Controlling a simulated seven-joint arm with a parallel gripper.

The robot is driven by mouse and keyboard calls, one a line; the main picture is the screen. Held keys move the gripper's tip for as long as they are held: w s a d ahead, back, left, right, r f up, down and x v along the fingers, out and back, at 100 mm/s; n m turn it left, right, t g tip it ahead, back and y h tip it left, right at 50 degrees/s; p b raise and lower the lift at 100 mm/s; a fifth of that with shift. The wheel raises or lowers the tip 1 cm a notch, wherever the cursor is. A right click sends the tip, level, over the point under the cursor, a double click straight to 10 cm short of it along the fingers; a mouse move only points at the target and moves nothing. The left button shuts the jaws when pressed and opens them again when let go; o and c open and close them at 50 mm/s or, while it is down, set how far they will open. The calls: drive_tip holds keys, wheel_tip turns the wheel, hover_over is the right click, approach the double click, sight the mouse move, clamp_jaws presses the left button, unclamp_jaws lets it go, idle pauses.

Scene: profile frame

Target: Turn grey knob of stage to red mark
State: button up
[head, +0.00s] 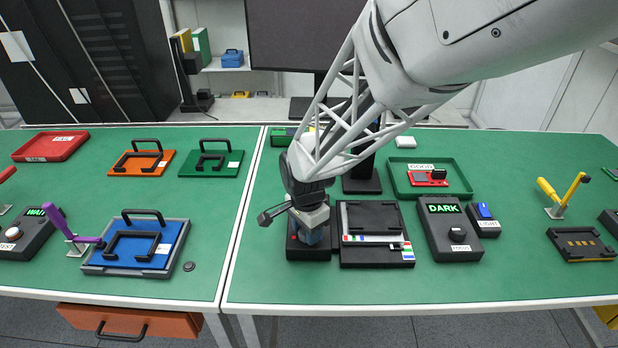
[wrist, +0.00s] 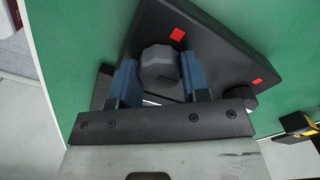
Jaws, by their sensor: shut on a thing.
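The stage is a black box (head: 308,253) on the green table, below my gripper (head: 312,238) in the head view. In the wrist view its black top (wrist: 222,62) carries a grey faceted knob (wrist: 160,62). The blue fingers of my gripper (wrist: 160,80) are shut on the knob, one on each side. A red mark (wrist: 177,34) lies close beside the knob. A second red square (wrist: 257,81) lies farther right, by the box's edge. The knob is hidden behind my gripper in the head view. I cannot make out a pointer on the knob.
A black unit with a coloured strip (head: 376,252) stands right beside the stage. A control box reading DARK (head: 450,230) is farther right. A green tray (head: 400,185) with a red item lies behind. Bare table lies to the stage's left.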

drive_tip(key=n, duration=0.8)
drive_tip(key=shift+n, duration=0.4)
drive_tip(key=n, duration=0.4)
drive_tip(key=shift+n, duration=2.3)
drive_tip(key=o, duration=0.9)
drive_tip(key=shift+r, duration=0.1)
